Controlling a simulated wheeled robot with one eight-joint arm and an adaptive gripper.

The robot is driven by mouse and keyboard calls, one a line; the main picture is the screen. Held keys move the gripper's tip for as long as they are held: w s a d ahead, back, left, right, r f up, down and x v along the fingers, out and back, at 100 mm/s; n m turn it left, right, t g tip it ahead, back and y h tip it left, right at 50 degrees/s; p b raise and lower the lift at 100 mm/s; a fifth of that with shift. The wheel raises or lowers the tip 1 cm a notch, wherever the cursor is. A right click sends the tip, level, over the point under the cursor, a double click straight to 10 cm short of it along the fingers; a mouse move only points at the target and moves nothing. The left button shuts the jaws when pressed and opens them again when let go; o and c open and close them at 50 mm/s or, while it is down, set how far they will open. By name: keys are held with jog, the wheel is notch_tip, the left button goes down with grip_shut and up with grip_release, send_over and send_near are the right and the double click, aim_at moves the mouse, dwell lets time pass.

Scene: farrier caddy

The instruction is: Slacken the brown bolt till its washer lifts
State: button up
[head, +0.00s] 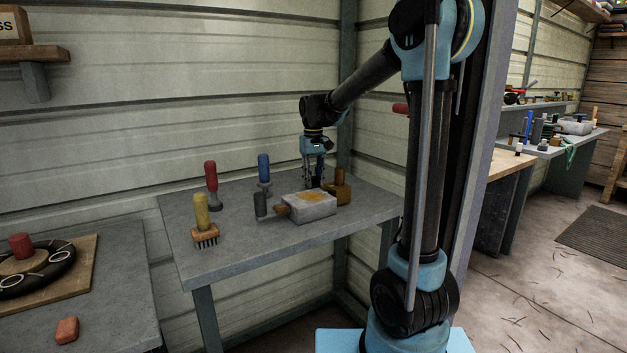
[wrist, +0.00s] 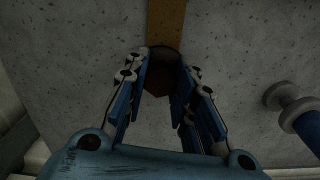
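In the wrist view a dark reddish-brown six-sided piece (wrist: 160,80), which looks like the bolt head, lies between the fingers of my gripper (wrist: 163,72). The fingers stand apart on either side of it. Shadow makes it unclear whether they touch it. I cannot make out a washer. In the head view my gripper (head: 313,182) points down at the back of a pale grey block (head: 315,208) with an orange-brown patch on top. The bolt cannot be made out there.
A brown knobbed object (head: 341,190) stands close right of the block. A blue-handled tool (head: 264,168), a dark grey cylinder (head: 260,205), a red-handled tool (head: 211,178) and a yellow-handled brush (head: 203,220) stand to the left. The grey table (head: 235,262) is clear along its front.

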jog(key=shift+f, duration=0.1)
grip_shut()
jog(key=n, duration=0.5)
jog(key=shift+d+n, duration=0.1)
jog(key=shift+n, duration=0.3)
jog(key=o, duration=0.7)
grip_release()
jog(key=shift+f, duration=0.15)
jog(key=shift+o, duration=0.2)
jog(key=shift+m, duration=0.3)
jog(key=m, duration=0.5)
